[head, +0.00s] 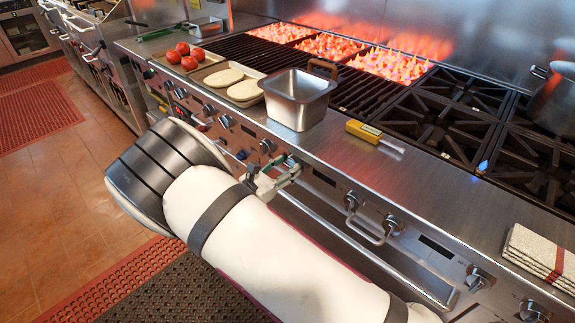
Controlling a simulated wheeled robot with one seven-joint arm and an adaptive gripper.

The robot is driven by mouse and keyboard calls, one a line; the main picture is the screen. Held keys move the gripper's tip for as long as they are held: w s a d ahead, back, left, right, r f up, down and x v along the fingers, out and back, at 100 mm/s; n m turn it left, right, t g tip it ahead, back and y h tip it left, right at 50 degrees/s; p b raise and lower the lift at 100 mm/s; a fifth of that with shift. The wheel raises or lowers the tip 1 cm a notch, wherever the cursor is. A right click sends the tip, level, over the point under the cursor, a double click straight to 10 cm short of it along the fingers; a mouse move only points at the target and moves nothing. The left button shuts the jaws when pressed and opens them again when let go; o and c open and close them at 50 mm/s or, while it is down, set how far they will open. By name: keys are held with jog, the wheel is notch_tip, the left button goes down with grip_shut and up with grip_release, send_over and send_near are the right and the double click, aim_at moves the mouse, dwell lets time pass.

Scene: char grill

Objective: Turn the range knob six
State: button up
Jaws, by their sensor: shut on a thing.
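A row of silver knobs runs along the steel front panel of the range (330,195). My gripper (287,172) is at this panel, below the metal pan, with its fingers closed around a knob (291,160) that they partly hide. Other knobs show to the left (226,121) and to the right (392,225) of it. I cannot read which number any knob has, nor how far the held one is turned.
A metal pan (297,100), a tray of tomatoes (168,66), a tray of flat breads and a yellow thermometer (364,131) sit on the front ledge. Folded towels (540,255) lie at right. Flames (390,66) burn at the back. An oven handle (365,258) runs below the panel.

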jog(key=shift+m, duration=0.3)
jog(key=m, duration=0.4)
jog(key=shift+d+b, duration=0.1)
jog(key=shift+b, duration=0.25)
jog(key=shift+s+d+f+m, duration=0.1)
jog(key=shift+s+m, duration=0.05)
jog(key=shift+m, duration=1.85)
jog(key=o, duration=1.1)
jog(key=v, duration=1.2)
